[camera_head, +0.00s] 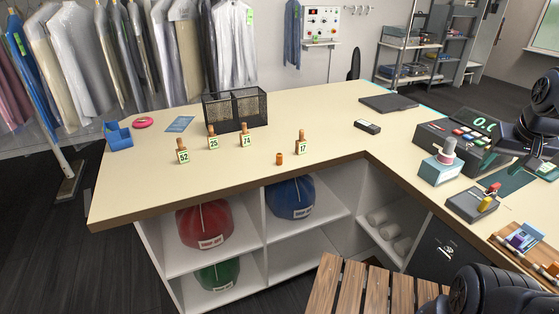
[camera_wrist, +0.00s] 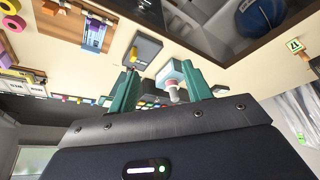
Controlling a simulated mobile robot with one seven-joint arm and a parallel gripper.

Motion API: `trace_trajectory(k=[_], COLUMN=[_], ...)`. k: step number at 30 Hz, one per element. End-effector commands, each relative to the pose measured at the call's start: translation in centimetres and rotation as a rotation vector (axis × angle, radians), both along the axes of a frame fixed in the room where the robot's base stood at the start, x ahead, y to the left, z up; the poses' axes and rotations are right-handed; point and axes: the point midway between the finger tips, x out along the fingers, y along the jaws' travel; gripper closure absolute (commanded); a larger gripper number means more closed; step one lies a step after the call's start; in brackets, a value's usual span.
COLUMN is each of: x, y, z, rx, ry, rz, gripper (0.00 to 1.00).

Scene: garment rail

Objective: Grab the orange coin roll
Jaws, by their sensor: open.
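A small orange cylinder (camera_head: 279,158), which looks like the orange coin roll, stands upright on the cream counter (camera_head: 330,120) near its front edge. It is just left of the wooden peg with tag 17 (camera_head: 301,143). I cannot make it out in the wrist view. My gripper (camera_wrist: 159,70) shows in the wrist view with its two green fingers apart. A pale blue box with a light knob (camera_wrist: 172,80) appears beyond and between the fingers; I see no object gripped. In the head view the gripper itself cannot be made out; dark parts of my arm show at the right.
Several numbered pegs (camera_head: 183,152) and a black mesh basket (camera_head: 236,110) stand left of the cylinder. The register (camera_head: 460,135), the pale blue box (camera_head: 440,168) and a wooden tray (camera_head: 525,248) crowd the right counter. Bare counter lies right of tag 17.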

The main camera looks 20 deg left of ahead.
Motion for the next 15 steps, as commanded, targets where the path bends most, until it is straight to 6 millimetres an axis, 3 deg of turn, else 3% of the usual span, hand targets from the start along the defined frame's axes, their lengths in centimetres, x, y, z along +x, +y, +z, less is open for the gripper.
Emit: trace_trajectory(k=[5, 8, 15], x=[0.4, 1.6, 7.0], y=[0.2, 0.8, 4.4], z=[0.2, 0.8, 2.8], rx=[-0.002, -0.011, -0.05], ry=[0.003, 0.014, 0.058], rz=[0.013, 0.051, 0.225], gripper=[0.51, 0.51, 0.51])
